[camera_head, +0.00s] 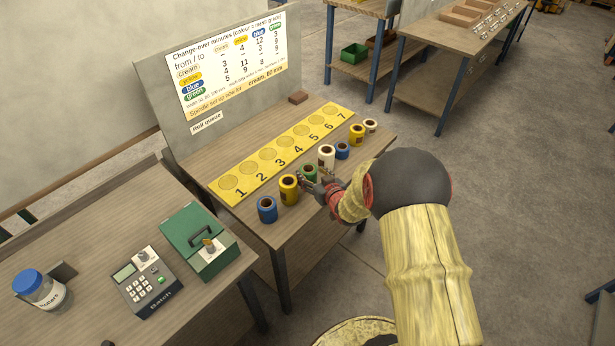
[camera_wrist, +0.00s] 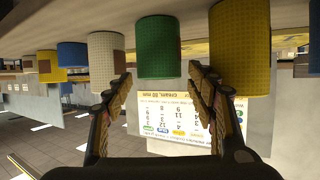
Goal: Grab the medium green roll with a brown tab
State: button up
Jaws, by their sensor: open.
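The green roll (camera_head: 308,173) stands upright in the row of rolls on the bench, between a yellow roll (camera_head: 289,190) and a cream roll (camera_head: 326,157). My gripper (camera_head: 318,187) is at the near side of the green roll. In the wrist view, which looks upside down, the green roll (camera_wrist: 158,48) is ahead, between the two spread fingers of my gripper (camera_wrist: 160,72). The fingers are open and hold nothing. I cannot make out a tab on the green roll's visible side. My gripper partly hides the roll in the head view.
The cream roll (camera_wrist: 106,55) and yellow roll (camera_wrist: 240,48) stand close on either side of the fingers. Blue rolls (camera_head: 267,210) and others share the row. Behind lies a yellow numbered board (camera_head: 252,181). A sign panel stands at the back. A green box (camera_head: 200,240) is on the left table.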

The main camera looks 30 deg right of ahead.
aim_at(306, 168)
jog(key=b+x, duration=0.1)
jog(key=x, duration=0.3)
jog(key=shift+w+d+f, duration=0.1)
jog(key=shift+c, duration=0.6)
jog(key=c, duration=0.7)
jog(key=shift+c, duration=0.8)
